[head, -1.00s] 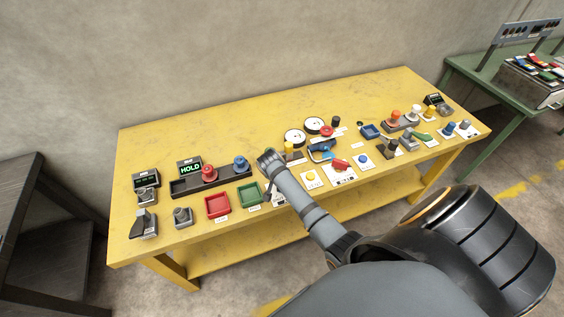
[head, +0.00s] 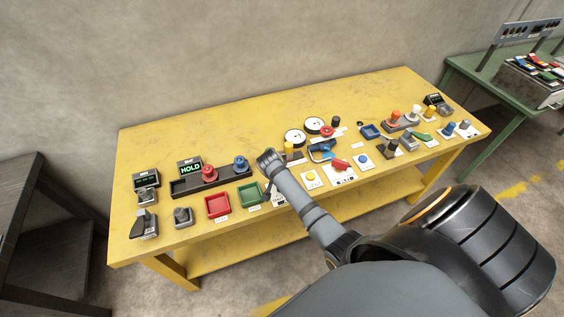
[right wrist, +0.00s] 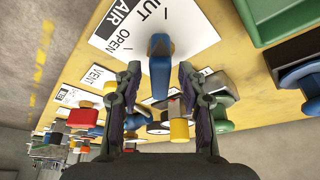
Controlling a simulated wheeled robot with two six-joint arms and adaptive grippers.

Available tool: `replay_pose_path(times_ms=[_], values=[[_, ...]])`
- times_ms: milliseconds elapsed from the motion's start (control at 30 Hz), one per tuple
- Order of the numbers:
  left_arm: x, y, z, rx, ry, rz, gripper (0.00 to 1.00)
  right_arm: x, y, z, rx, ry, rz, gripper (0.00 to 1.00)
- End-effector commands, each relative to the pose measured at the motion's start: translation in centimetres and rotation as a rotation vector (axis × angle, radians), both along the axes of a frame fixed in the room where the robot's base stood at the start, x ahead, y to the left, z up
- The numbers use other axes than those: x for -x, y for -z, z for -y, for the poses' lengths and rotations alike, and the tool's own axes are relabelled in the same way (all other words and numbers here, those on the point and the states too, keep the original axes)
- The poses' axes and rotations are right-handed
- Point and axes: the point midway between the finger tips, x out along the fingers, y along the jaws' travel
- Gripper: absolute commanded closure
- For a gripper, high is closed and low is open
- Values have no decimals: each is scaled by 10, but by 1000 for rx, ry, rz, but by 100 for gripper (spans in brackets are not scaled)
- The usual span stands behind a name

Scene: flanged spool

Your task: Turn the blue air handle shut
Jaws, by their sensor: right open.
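The blue air handle (right wrist: 160,66) stands on a white plate (right wrist: 184,22) lettered AIR, OPEN and SHUT in the right wrist view. My right gripper (right wrist: 160,72) is open, with one fingertip on each side of the handle; I see gaps on both sides, and nothing is gripped. In the head view my right gripper (head: 268,160) reaches over the table just right of the green tray. It hides the handle there; a piece of the white plate (head: 278,198) shows beside the arm. My left gripper is not in view.
On the yellow table (head: 220,125), a green tray (head: 249,195) and a blue spool (head: 241,164) stand left of the gripper. The table's back left is clear.

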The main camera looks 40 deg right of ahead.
Motion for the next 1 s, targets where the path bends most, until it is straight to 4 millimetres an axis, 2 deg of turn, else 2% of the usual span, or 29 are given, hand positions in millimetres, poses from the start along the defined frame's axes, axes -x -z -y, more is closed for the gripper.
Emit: replay_pose_path(times_ms=[167, 400, 600, 733, 1000], values=[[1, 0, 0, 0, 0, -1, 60, 2, -16, -7, -1, -1, 4, 59], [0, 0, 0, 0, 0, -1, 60, 14, -71, -26, -3, -1, 4, 59], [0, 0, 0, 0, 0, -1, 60, 21, -102, -37, -1, 0, 2, 59], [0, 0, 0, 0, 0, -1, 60, 23, -110, -39, -1, 0, -1, 59], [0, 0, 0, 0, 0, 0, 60, 23, -111, -39, 0, 0, 0, 59]])
